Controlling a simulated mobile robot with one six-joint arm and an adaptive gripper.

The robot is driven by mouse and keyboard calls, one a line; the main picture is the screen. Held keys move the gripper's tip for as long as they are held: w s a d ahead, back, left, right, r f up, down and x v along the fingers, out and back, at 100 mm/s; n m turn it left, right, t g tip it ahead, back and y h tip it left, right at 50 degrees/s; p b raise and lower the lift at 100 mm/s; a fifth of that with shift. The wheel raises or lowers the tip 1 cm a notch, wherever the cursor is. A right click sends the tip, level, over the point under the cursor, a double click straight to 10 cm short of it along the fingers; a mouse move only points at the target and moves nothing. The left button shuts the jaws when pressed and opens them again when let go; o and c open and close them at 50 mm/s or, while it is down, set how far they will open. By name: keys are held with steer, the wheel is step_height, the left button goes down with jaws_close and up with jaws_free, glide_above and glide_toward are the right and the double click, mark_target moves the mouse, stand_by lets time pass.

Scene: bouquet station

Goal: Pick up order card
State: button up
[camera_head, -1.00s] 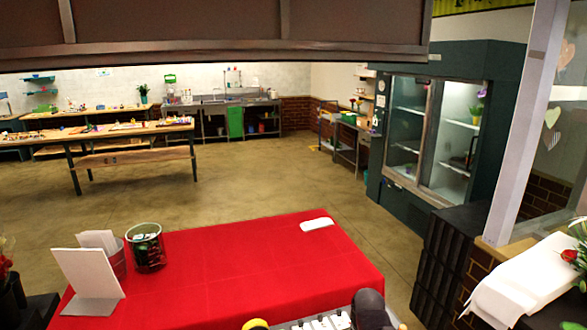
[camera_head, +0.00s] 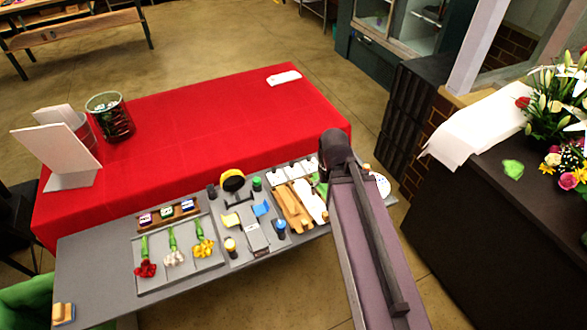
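No object is clearly readable as the order card. Small cards with coloured marks (camera_head: 167,212) stand in a wooden rack on the grey workbench (camera_head: 90,265). A flat white item (camera_head: 284,77) lies near the far right edge of the red-covered table (camera_head: 215,118). A blank white folded board (camera_head: 55,155) stands at that table's left end. My arm reaches in from the bottom right, with a dark rounded joint over the bench's right part. My gripper does not show. The arm hides part of the bench's right end.
Red, white and yellow flowers (camera_head: 174,257) lie on a panel on the bench. Tools and a yellow tape roll (camera_head: 232,180) sit mid-bench. A glass container (camera_head: 110,117) stands on the red table, whose middle is clear. A dark counter (camera_head: 480,215) with bouquets is at right.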

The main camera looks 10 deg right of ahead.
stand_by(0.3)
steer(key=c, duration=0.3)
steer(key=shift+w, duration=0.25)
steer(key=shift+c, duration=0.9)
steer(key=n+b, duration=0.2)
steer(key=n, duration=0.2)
glide_above(293, 163)
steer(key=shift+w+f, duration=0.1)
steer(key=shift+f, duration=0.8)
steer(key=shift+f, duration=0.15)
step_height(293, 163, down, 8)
steer(key=b, duration=0.8)
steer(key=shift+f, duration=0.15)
